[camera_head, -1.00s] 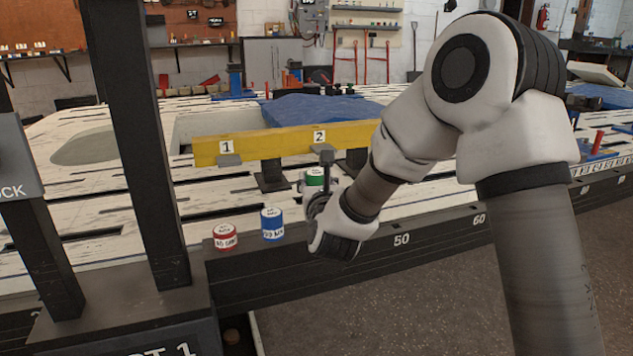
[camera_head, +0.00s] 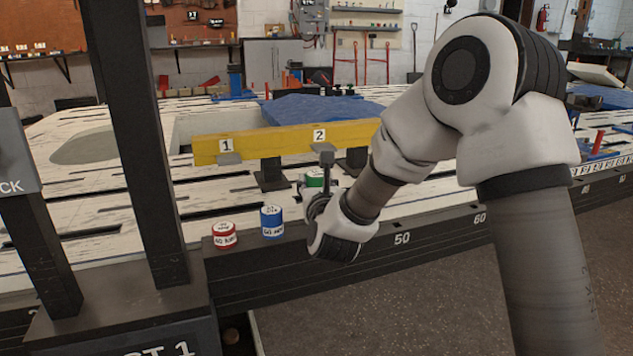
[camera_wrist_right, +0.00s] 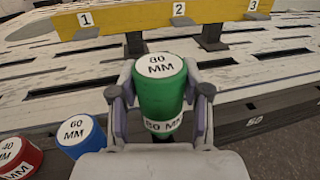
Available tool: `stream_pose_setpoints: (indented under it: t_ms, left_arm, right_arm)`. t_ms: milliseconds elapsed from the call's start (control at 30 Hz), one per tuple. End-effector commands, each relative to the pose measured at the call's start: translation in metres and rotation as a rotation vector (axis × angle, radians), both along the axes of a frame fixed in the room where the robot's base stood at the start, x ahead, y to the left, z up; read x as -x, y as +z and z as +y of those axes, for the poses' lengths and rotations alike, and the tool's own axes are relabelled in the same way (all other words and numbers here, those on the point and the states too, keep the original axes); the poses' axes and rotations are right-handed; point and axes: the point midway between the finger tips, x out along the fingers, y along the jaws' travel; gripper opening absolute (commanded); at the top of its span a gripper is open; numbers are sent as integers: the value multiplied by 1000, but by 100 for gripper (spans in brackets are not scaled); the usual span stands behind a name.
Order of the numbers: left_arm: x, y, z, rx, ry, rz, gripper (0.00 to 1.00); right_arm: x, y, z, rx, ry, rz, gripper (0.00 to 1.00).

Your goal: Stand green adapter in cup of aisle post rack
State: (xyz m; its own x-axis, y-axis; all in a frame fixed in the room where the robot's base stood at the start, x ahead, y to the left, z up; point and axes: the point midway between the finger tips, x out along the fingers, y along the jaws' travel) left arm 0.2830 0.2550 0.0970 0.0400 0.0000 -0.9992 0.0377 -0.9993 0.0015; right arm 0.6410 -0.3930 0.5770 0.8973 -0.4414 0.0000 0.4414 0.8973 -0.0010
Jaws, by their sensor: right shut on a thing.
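The green adapter (camera_wrist_right: 158,92), marked 80 MM, stands upright between the fingers of my right gripper (camera_wrist_right: 158,105) in the right wrist view. The fingers are shut on its sides. In the head view the green adapter (camera_head: 315,179) shows only in part behind my right gripper (camera_head: 318,198), above the bench's front rail. I cannot tell whether its base touches the rail. The aisle post rack and its cup are not clearly identifiable; dark posts (camera_head: 146,140) stand at the left. My left gripper is not in view.
The slotted white bench stretches beyond.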

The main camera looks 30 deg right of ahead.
Motion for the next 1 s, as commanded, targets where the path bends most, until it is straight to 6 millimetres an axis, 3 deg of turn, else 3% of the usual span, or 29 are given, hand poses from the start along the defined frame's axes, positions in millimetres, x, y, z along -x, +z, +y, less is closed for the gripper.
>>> stream_pose_setpoints:
  t_ms: [1000]
  left_arm:
    - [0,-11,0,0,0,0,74]
  right_arm:
    - [0,-25,0,0,0,-1,0]
